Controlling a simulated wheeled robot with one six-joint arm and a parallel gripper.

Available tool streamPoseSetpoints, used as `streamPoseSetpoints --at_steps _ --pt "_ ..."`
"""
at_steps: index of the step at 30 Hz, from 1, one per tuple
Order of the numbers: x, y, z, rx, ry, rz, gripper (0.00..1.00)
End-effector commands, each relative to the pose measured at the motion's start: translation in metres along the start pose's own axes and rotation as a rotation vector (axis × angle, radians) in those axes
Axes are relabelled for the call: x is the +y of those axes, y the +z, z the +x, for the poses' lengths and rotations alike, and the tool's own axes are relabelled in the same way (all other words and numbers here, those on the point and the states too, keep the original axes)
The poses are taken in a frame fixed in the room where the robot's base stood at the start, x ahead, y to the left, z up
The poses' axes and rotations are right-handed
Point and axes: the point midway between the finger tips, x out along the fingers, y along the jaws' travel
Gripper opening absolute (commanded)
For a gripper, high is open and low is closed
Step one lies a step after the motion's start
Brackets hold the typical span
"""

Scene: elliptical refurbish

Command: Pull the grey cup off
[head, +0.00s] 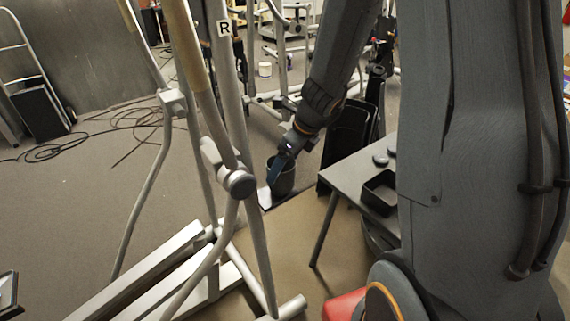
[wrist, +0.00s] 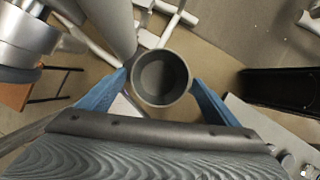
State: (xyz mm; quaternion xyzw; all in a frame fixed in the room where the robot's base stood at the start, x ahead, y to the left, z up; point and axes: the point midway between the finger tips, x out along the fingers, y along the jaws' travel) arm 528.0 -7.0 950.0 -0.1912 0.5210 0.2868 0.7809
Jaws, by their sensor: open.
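The grey cup (head: 285,184) is a dark, round cup near the middle of the head view, just beyond the elliptical's upright tubes. In the wrist view the cup (wrist: 161,101) shows its round open mouth, seen from above, with a grey inside that looks empty. My gripper (head: 279,168) reaches down to it. In the wrist view its two blue fingers (wrist: 160,78) are spread on the left and right sides of the cup. The right finger is close to the cup wall; I cannot tell whether either finger touches. What the cup rests on is hidden.
The elliptical's light grey tubes (head: 233,100) stand left of my gripper, with a joint knob (head: 239,183) nearby. A grey table (head: 345,172) with a black tray (head: 380,191) stands to the right. Cables (head: 90,140) lie on open floor at the left.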

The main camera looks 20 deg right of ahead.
Motion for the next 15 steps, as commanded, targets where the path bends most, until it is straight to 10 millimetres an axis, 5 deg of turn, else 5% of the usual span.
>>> streamPoseSetpoints --at_steps 15 --pt "0.001 0.000 0.066 0.002 0.001 -0.003 0.84"
